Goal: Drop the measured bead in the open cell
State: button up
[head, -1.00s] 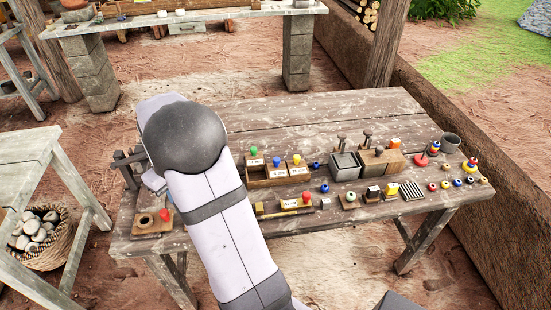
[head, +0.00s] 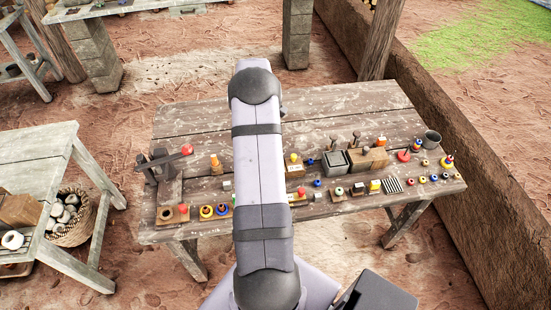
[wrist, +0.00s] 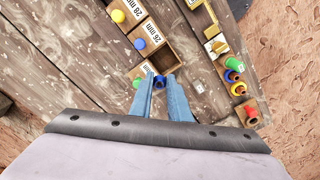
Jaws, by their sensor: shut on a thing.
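My gripper (wrist: 160,82) shows in the wrist view with its two blue fingers shut on a dark blue bead (wrist: 160,80) at their tips. Just beyond the tips is a wooden sorting box (wrist: 178,33) with open-topped cells. Labels reading 28 mm (wrist: 132,8) and 26 mm (wrist: 143,32) lie along its left side. A yellow peg (wrist: 117,16), a blue peg (wrist: 139,43) and a green peg (wrist: 138,83) stand beside them. The third label is mostly hidden. I cannot tell the bead's height above the box. In the head view, my arm hides the gripper and most of the box.
In the head view, a lever device (head: 165,170) stands at the table's left. Grey and wooden containers (head: 334,160) and several small beads crowd the right. The back is clear.

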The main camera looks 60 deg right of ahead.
jog(key=shift+s+d, duration=0.3)
jog(key=shift+d, duration=0.15)
jog(key=shift+f, duration=0.15)
jog(key=shift+f+b, duration=1.95)
jog(key=shift+f, duration=0.85)
jog(key=o, duration=0.9)
jog(key=shift+r, duration=0.1)
jog(key=shift+r+b, duration=1.2)
jog(key=shift+r, duration=2.4)
